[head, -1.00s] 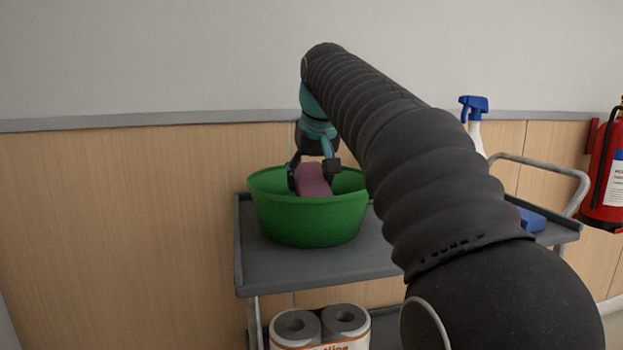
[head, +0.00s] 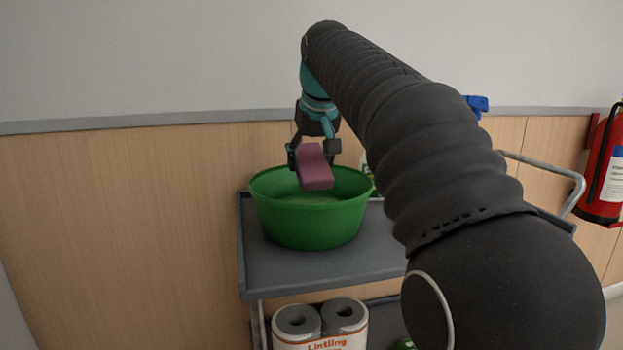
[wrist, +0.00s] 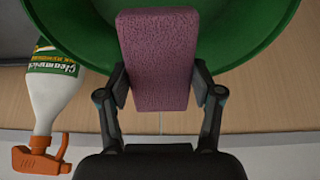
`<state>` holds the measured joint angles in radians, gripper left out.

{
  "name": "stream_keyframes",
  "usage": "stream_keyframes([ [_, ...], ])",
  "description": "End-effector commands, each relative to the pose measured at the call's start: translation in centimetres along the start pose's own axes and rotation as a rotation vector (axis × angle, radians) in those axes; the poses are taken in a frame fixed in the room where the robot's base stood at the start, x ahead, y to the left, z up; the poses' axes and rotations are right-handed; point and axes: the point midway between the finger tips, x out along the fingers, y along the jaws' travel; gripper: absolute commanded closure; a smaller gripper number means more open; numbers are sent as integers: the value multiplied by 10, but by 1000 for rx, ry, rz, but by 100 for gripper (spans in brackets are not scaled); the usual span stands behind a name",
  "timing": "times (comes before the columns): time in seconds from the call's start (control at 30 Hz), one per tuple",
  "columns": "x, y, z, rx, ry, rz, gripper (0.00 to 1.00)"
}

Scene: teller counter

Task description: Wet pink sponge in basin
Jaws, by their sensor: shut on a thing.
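My gripper (head: 314,150) is shut on the pink sponge (head: 315,167), with a finger on each side of it. The sponge is a mauve-pink block and hangs tilted above the opening of the green basin (head: 307,225), its lower end near the rim height. The basin stands on the grey cart's top shelf. In the wrist view the sponge (wrist: 155,60) fills the middle between the fingers, with the basin's green wall (wrist: 235,40) behind it. I cannot tell from these views whether the sponge is wet.
The grey cart top (head: 270,268) has free room in front of the basin. A spray bottle with an orange trigger (wrist: 50,95) stands beside the basin. Paper rolls (head: 320,325) sit on the lower shelf. A blue spray head (head: 478,104), cart handle (head: 560,172) and fire extinguisher (head: 603,175) are to the right.

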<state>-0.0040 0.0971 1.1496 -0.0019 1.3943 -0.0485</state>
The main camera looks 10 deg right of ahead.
Motion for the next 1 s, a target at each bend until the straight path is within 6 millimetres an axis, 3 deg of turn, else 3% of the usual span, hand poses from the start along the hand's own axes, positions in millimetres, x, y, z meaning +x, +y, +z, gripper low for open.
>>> stream_keyframes([
  [0.7, -43, 1, -24, 0, 2, 0, 62],
  [1.0, -44, 1, -24, 0, 1, 0, 62],
])
